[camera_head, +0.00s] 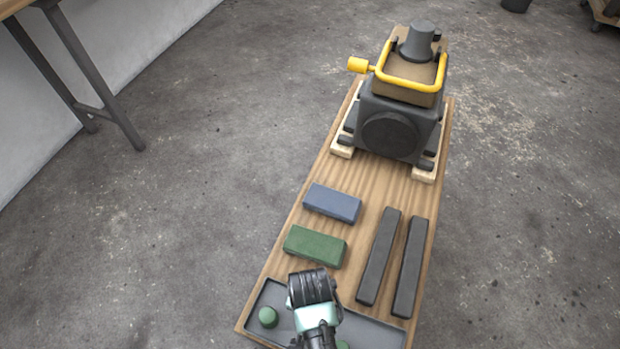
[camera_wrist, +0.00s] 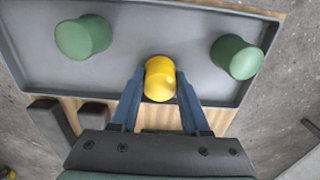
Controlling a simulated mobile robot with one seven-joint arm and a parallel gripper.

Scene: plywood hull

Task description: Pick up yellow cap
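The yellow cap (camera_wrist: 160,78) is in the grey tray (camera_wrist: 160,18), between two green caps, in the wrist view. It stands near the tray's edge on the gripper's side. My gripper (camera_wrist: 161,88) is open, with one blue finger on each side of the yellow cap. The gaps between fingers and cap look very small; I cannot tell whether they touch. In the head view my arm's end covers part of the tray (camera_head: 270,292), and the yellow cap and fingertips are hidden.
Green caps stand left (camera_wrist: 83,37) and right (camera_wrist: 237,57) in the tray. Beyond it on the wooden board lie a green block (camera_head: 315,246), a blue block (camera_head: 332,203) and two dark bars (camera_head: 379,257) (camera_head: 410,268). A machine with a yellow handle (camera_head: 412,83) stands at the far end.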

